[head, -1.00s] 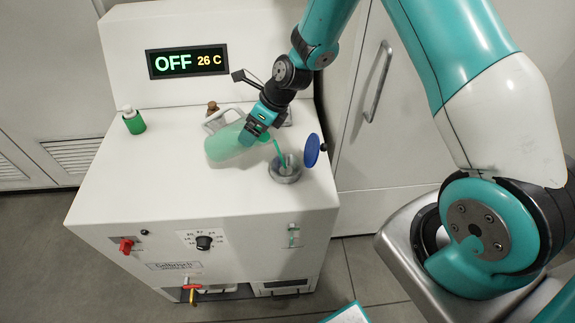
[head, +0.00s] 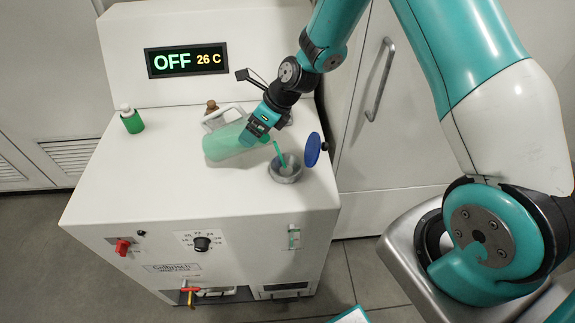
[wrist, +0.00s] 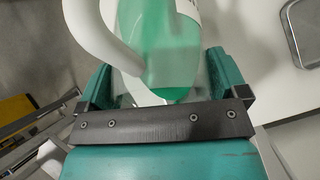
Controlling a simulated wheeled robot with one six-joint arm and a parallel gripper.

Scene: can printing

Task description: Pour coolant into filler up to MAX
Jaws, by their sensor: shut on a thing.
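My gripper (head: 262,124) is shut on a translucent green coolant jug (head: 226,142), which lies tilted on its side above the chiller's white top. A green stream (head: 279,152) runs from the jug's mouth toward the grey filler neck (head: 285,170), and liquid shows pale inside the neck. The blue filler cap (head: 312,149) stands open beside the neck. In the wrist view the jug (wrist: 168,55) and its white handle (wrist: 95,30) sit between the jaws. The sight gauge (head: 294,236) is on the chiller's front; its level is too small to read.
A small green bottle with a white top (head: 131,119) stands at the left of the white chiller (head: 150,200). The display (head: 187,60) reads OFF, 26 C. A cabinet handle (head: 380,80) is at the right.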

